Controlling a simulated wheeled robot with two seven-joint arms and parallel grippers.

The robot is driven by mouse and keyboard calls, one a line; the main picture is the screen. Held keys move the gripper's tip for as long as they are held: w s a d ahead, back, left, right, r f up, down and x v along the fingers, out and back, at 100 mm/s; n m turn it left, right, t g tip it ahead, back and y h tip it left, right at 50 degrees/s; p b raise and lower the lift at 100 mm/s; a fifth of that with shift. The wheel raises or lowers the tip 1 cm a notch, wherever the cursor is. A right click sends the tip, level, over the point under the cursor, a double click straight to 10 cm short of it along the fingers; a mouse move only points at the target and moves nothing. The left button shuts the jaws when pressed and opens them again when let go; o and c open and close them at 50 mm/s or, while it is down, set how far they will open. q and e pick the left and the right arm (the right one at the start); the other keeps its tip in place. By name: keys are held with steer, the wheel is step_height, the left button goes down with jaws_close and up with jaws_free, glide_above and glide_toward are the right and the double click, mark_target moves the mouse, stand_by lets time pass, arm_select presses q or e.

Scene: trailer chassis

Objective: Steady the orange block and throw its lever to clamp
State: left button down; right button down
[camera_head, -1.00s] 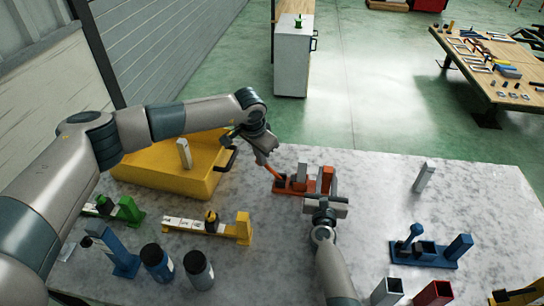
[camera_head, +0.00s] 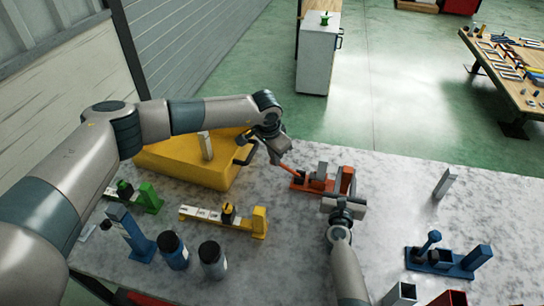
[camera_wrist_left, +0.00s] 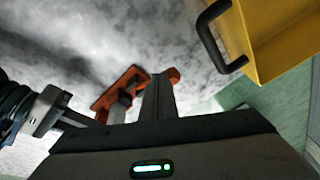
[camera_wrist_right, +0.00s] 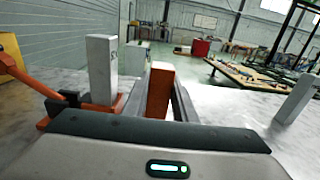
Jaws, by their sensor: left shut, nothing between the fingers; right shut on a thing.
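The orange block (camera_head: 310,188) is a low base on the grey marbled table, with an upright end post (camera_head: 347,180) and a grey piece (camera_head: 320,172) standing on it. Its orange lever (camera_head: 291,171) slants up and left from the base's left end; it also shows in the right wrist view (camera_wrist_right: 28,75). My right gripper (camera_head: 343,196) is shut on the orange end post, which stands between its fingers in the right wrist view (camera_wrist_right: 160,92). My left gripper (camera_head: 279,156) is shut and empty beside the lever's raised tip; I cannot tell whether they touch.
A yellow case (camera_head: 180,165) with a dark handle stands left of the orange block. Yellow (camera_head: 225,218), green (camera_head: 140,195) and blue (camera_head: 440,260) clamp blocks stand on the table. A grey upright piece (camera_head: 444,183) stands at the right. Dark bottles (camera_head: 172,250) are at the front left.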

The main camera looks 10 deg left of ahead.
arm_select(q)
steer(key=shift+d, duration=0.15)
steer(key=shift+s+r, duration=0.1)
stand_by(0.3)
steer(key=s+a+r, duration=0.4)
steer(key=a+r, duration=0.2)
steer(key=r, duration=0.3)
steer(key=shift+s, duration=0.35)
steer(key=shift+r, duration=0.1)
steer(key=w+d+r+n+y, duration=0.1)
steer(key=d+r+n, duration=0.1)
steer(key=d+n, duration=0.1)
steer(key=d+r+n+t+y, duration=0.1)
steer(key=d+r+n, duration=0.1)
steer(key=d, duration=0.4)
steer(key=shift+w+n, duration=0.4)
steer(key=shift+n, duration=0.3)
